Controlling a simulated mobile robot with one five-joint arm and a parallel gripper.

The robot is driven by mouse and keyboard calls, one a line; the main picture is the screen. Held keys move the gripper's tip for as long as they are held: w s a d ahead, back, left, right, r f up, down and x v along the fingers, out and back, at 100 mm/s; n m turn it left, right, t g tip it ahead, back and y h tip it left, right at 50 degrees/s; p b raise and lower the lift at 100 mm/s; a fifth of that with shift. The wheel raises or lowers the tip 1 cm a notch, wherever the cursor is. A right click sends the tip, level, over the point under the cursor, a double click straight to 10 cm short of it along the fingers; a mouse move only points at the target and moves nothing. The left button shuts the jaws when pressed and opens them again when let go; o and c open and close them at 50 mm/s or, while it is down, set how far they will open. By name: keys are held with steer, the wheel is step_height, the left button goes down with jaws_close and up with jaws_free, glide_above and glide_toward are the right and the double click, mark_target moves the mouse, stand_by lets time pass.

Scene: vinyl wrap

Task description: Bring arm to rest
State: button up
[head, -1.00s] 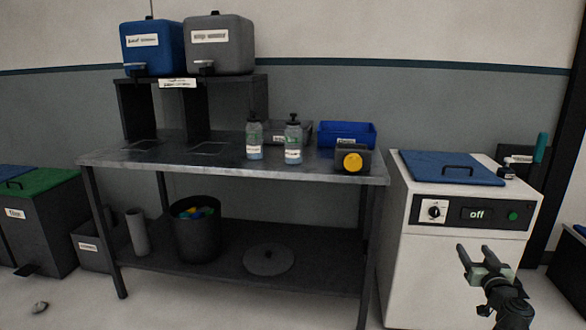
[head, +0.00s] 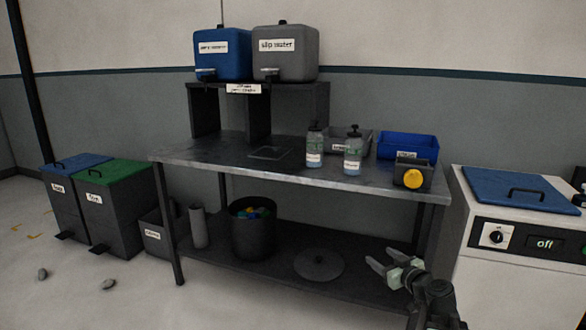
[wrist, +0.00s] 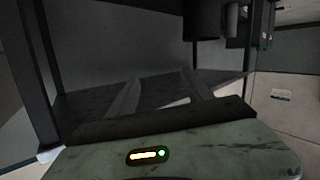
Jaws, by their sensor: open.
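My gripper (head: 384,270) is in the lower right of the head view, in front of the workbench's right end. Its two fingers are spread apart with nothing between them. In the wrist view, the fingers (wrist: 162,100) also stand apart and empty over a dark background. My arm runs down from the gripper to the bottom edge of the head view, and its lower part is out of frame.
A metal workbench (head: 215,152) holds two spray bottles (head: 314,148), a blue bin (head: 407,146) and a yellow-knobbed box (head: 412,175). A black bucket (head: 253,235) and round lid (head: 319,265) are on its lower shelf. A white machine (head: 500,265) reading "off" stands right. Floor at left is mostly clear.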

steer(key=s+a+f+n+g+y+p, duration=0.1)
steer(key=s+a+f+n+g, duration=0.2)
steer(key=a, duration=0.7)
steer(key=s+a+f+g+y+p, duration=0.15)
steer(key=a+f+g, duration=0.25)
steer(key=a, duration=0.5)
steer(key=s+a+f+g+h, duration=0.2)
steer(key=s+f+g+h, duration=0.15)
steer(key=s+f, duration=0.25)
steer(key=s+d+f+m+g+h, duration=0.3)
steer(key=s+d+m+g+h, duration=0.15)
steer(key=s+d+m, duration=0.4)
step_height(320, 180, up, 38)
steer(key=p, duration=3.7)
steer(key=shift+a+y, duration=0.3)
steer(key=shift+y, duration=0.15)
steer(key=shift+c, duration=0.3)
